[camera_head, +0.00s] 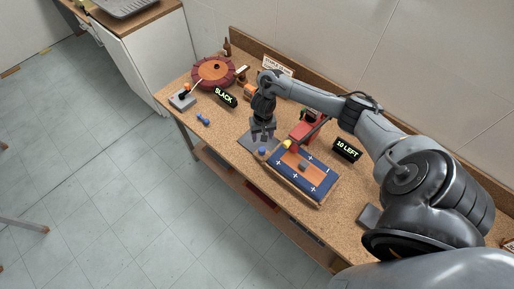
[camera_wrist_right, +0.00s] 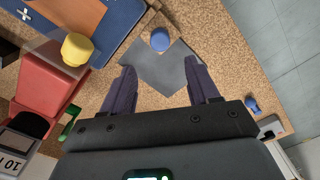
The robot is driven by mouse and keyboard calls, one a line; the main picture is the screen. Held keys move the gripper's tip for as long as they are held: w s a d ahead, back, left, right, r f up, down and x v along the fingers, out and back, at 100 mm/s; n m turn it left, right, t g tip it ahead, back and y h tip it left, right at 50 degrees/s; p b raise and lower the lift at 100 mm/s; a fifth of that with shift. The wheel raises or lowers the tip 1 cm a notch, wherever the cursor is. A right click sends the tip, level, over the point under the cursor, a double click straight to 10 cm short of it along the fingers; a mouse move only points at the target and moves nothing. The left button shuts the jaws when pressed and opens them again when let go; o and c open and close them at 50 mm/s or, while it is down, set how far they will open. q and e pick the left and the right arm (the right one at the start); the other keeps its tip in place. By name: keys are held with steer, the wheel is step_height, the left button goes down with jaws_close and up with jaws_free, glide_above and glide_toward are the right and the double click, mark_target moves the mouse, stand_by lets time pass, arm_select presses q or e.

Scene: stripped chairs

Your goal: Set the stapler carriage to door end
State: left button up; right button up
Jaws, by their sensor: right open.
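The red stapler body (camera_head: 301,131) stands at the back edge of a blue-and-orange padded board (camera_head: 322,178) on the bench. A yellow knob (camera_head: 286,144) sits at its front left, and the red body (camera_wrist_right: 50,88) and yellow knob (camera_wrist_right: 76,49) show at the left of the right wrist view. A blue ball-shaped knob (camera_head: 262,151) sits by a grey plate (camera_wrist_right: 155,70), just left of the board. My right gripper (camera_head: 263,139) is open and empty above the grey plate, its fingers spread short of the blue knob (camera_wrist_right: 160,39). My left gripper is not in view.
The front left bench top is mostly clear.

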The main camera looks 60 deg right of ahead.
mark_target(262, 149)
step_height(262, 149, down, 8)
steer(key=b, duration=0.3)
steer(key=shift+s+b, duration=0.1)
steer(key=shift+b, duration=0.25)
steer(key=shift+f, duration=0.85)
steer(key=shift+c, duration=0.2)
steer(key=shift+c, duration=1.2)
jaws_close()
